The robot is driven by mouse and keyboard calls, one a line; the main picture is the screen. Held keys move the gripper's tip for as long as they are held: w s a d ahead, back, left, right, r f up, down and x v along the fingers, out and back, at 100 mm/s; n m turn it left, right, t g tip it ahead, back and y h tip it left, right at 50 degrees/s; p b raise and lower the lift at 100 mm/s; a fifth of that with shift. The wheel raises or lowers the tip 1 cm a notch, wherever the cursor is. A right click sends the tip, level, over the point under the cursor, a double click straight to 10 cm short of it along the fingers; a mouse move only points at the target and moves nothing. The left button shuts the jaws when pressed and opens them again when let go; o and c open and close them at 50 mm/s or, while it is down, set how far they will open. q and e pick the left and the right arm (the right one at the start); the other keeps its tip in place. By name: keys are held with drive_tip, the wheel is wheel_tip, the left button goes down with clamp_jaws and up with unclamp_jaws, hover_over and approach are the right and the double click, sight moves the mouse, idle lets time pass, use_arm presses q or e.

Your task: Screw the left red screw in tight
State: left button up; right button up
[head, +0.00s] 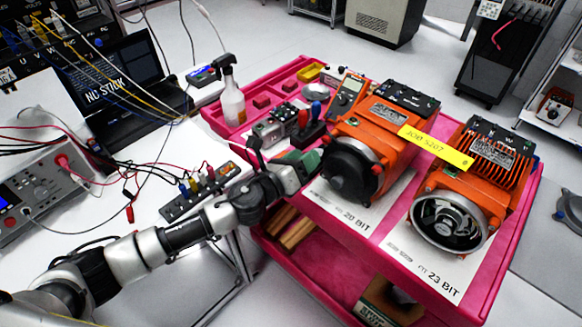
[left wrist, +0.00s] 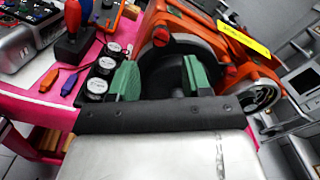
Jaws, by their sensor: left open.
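The left orange motor (head: 361,140) stands on the pink cart with a black round encoder face (head: 350,170) toward me. In the left wrist view, one red screw (left wrist: 160,38) sits at the upper left rim of the black face (left wrist: 168,72). A second red screw (left wrist: 231,70) sits at its right. My left gripper (head: 308,160) is just left of this motor. In the left wrist view its green fingers (left wrist: 160,78) are apart with nothing gripped between them, and the upper left screw shows above the gap. I cannot tell how deep either screw sits. My right gripper is not in view.
A second orange motor (head: 465,185) stands to the right, with a yellow tag (head: 436,146) between the two. Red- and blue-handled tools (head: 309,118) and a spray bottle (head: 231,100) stand farther back on the pink cart (head: 515,235). Small gauges (left wrist: 101,68) lie beside my fingers.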

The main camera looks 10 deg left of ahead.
use_arm(q)
drive_tip(key=shift+v, duration=2.35)
drive_tip(key=w+a+f+n+g+y, duration=0.1)
drive_tip(key=a+f+n+y, duration=0.3)
drive_tip(key=f, duration=0.5)
drive_tip(key=w+a+f+n+y, duration=0.1)
drive_tip(key=a+f+n+y, duration=0.15)
drive_tip(key=f+n, duration=0.5)
drive_tip(key=s+a+f+n+g+y, duration=0.15)
drive_tip(key=s+a+f+n, duration=0.25)
drive_tip(key=f, duration=0.4)
drive_tip(key=s+a+f+n+g+y, duration=0.1)
drive_tip(key=s+a+f+n+g, duration=0.2)
drive_tip(key=f, duration=0.6)
drive_tip(key=s+a+f+n+g+y, duration=0.1)
drive_tip(key=s+a+f+n+g, duration=0.25)
drive_tip(key=s+f+n, duration=0.75)
drive_tip(key=s+f+n+g, duration=0.2)
drive_tip(key=s+f, duration=0.2)
drive_tip(key=s, duration=1)
drive_tip(key=s+f+n+g, duration=0.2)
drive_tip(key=s+f, duration=0.2)
drive_tip(key=s, duration=1)
drive_tip(key=shift+s+n+g+y, duration=0.2)
drive_tip(key=shift+n+g+y, duration=0.1)
drive_tip(key=shift+n, duration=0.05)
